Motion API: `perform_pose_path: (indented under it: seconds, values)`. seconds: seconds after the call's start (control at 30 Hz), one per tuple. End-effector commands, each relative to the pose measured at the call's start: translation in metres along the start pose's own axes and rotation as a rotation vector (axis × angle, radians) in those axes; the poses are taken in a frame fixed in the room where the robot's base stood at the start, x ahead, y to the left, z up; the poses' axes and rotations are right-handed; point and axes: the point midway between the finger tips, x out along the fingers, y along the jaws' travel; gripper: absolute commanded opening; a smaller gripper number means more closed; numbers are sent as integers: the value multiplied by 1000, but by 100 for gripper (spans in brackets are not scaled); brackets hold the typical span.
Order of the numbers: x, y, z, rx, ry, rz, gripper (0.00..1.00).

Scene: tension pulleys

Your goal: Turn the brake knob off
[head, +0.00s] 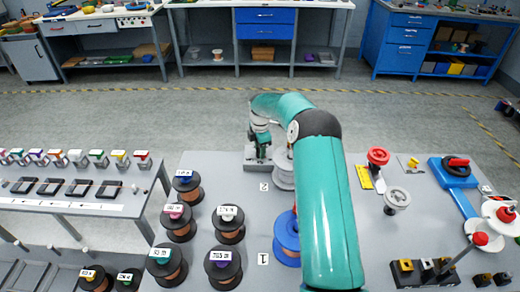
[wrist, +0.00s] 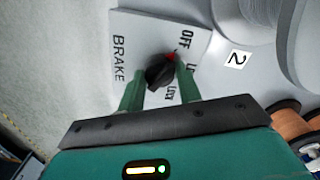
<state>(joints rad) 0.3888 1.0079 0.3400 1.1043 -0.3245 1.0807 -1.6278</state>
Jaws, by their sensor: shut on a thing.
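The brake knob (wrist: 158,74) is a black knob with a red mark, on a light grey plate (wrist: 150,32) lettered BRAKE and OFF. The red mark sits on the knob's upper right side, toward the OFF lettering; the exact angle is hard to tell. My gripper (wrist: 160,82) has its two green fingers on either side of the knob, shut on it. In the head view my gripper (head: 260,148) is over the brake plate (head: 251,167) at the table's far edge, and the knob is hidden there.
A grey spool (head: 284,172) marked 2 stands right beside the brake plate. A blue spool (head: 286,240) is nearer, partly behind my arm. Several dark spools (head: 180,222) stand to the left. A red knob (head: 378,157) and a blue device (head: 452,172) are at the right.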

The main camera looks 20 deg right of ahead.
Motion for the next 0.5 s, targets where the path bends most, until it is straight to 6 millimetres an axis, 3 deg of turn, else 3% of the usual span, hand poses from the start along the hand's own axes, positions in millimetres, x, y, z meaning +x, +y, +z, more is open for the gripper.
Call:
perform_pose_path:
  seconds: [0.17,0.2,0.3,0.5]
  values:
    - [-3,1,3,1,-5,5,11]
    - [-3,1,3,1,-5,5,40]
    - [-2,1,2,1,-4,4,55]
    - [-1,1,1,1,-2,3,55]
